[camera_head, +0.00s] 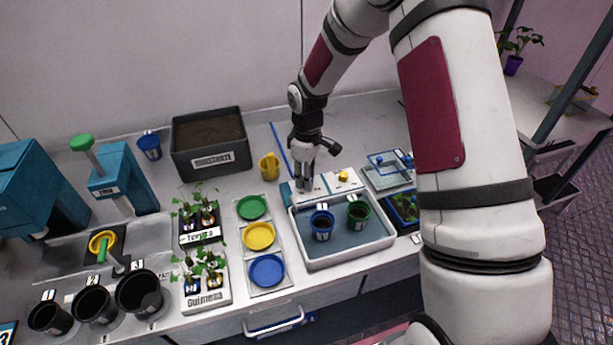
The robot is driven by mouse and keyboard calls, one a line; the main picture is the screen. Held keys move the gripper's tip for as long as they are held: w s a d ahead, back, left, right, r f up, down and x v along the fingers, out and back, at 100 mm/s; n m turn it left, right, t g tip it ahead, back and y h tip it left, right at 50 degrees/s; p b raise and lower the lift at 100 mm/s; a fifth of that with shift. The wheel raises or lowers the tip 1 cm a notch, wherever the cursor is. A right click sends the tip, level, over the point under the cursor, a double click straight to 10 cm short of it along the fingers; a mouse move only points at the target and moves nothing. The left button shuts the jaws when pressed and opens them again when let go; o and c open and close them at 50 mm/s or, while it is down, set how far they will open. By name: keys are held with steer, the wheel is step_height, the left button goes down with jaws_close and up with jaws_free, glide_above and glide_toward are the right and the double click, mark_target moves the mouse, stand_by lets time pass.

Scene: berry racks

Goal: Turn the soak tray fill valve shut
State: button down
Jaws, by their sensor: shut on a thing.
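The soak tray (383,243) is a white-rimmed basin of grey-blue water on the bench. A blue pot (322,226) and a green pot (358,214) stand in it. A pale panel (327,184) runs along its back edge, with a small yellow knob (343,176) towards the right. My gripper (305,186) points down at the panel's left part, left of the yellow knob. It is shut on the fill valve there; the fingers hide most of the valve, so its angle cannot be told.
A yellow cup (269,166) and a dark substrate box (211,144) stand left of my gripper. Green, yellow and blue dishes (259,236) lie left of the tray. A clear case (386,170) sits to its right. My upper arm covers the right side.

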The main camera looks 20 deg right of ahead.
steer(key=m, duration=0.4)
steer(key=shift+m+b, duration=0.3)
steer(key=shift+b, duration=0.1)
steer(key=m, duration=0.4)
steer(key=shift+m+b, duration=0.4)
steer(key=c, duration=1.3)
jaws_free()
step_height(320, 180, up, 12)
